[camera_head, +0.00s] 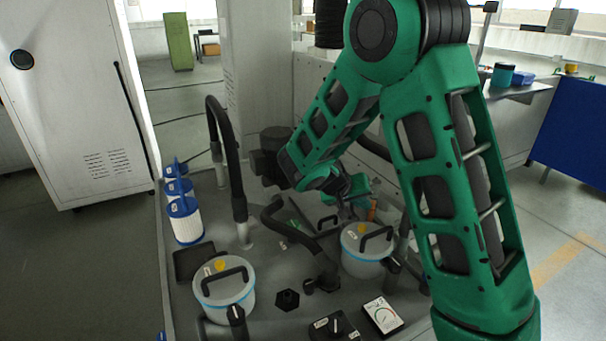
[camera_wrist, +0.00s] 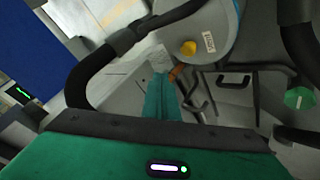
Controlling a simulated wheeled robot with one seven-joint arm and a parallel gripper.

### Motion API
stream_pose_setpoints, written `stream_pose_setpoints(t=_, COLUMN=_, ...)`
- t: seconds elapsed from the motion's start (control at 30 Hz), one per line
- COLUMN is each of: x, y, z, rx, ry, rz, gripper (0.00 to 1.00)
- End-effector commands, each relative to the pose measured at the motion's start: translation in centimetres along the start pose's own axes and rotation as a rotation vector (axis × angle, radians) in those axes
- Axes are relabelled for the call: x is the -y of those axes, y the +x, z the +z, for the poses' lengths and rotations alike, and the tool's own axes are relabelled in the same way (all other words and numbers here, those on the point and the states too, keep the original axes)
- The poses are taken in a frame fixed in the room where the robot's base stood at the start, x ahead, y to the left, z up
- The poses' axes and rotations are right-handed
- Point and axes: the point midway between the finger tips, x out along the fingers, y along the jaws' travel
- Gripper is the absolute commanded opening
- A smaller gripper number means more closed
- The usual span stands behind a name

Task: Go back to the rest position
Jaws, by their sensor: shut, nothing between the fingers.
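My gripper (camera_head: 346,207) is at the end of my green arm, small and partly hidden in the head view. It is shut and empty, low above the grey machine deck (camera_head: 270,262), just left of and behind a lidded grey canister (camera_head: 362,268). In the wrist view a canister with a yellow knob (camera_wrist: 188,47) shows at the top.
Another lidded canister (camera_head: 224,305) stands at the front left of the deck. Blue-topped filters (camera_head: 186,225) line its left edge. A black hose (camera_head: 231,155) rises behind. A dial meter (camera_head: 382,315) and black knob unit (camera_head: 333,328) sit at the front. A white cabinet (camera_head: 75,100) stands left.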

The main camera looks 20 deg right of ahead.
Motion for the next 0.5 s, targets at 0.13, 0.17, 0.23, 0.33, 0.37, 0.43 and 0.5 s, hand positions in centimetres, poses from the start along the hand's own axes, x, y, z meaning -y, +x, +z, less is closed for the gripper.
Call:
stream_pose_setpoints(t=0.13, x=-1.1, y=-0.1, z=0.2, rx=0.019, ry=0.011, rz=-0.002, gripper=0.00)
stream_pose_setpoints(t=0.17, x=-1.6, y=-0.1, z=0.3, rx=0.031, ry=0.016, rz=-0.004, gripper=0.00)
stream_pose_setpoints(t=0.23, x=-3.4, y=-0.2, z=0.9, rx=0.068, ry=0.032, rz=-0.012, gripper=0.00)
stream_pose_setpoints(t=0.33, x=-6.9, y=-0.7, z=2.3, rx=0.142, ry=0.061, rz=-0.034, gripper=0.00)
stream_pose_setpoints(t=0.37, x=-8.0, y=-0.9, z=2.8, rx=0.167, ry=0.068, rz=-0.043, gripper=0.00)
stream_pose_setpoints(t=0.43, x=-10.4, y=-1.5, z=4.2, rx=0.224, ry=0.086, rz=-0.067, gripper=0.00)
stream_pose_setpoints(t=0.5, x=-12.7, y=-2.1, z=5.8, rx=0.278, ry=0.104, rz=-0.093, gripper=0.00)
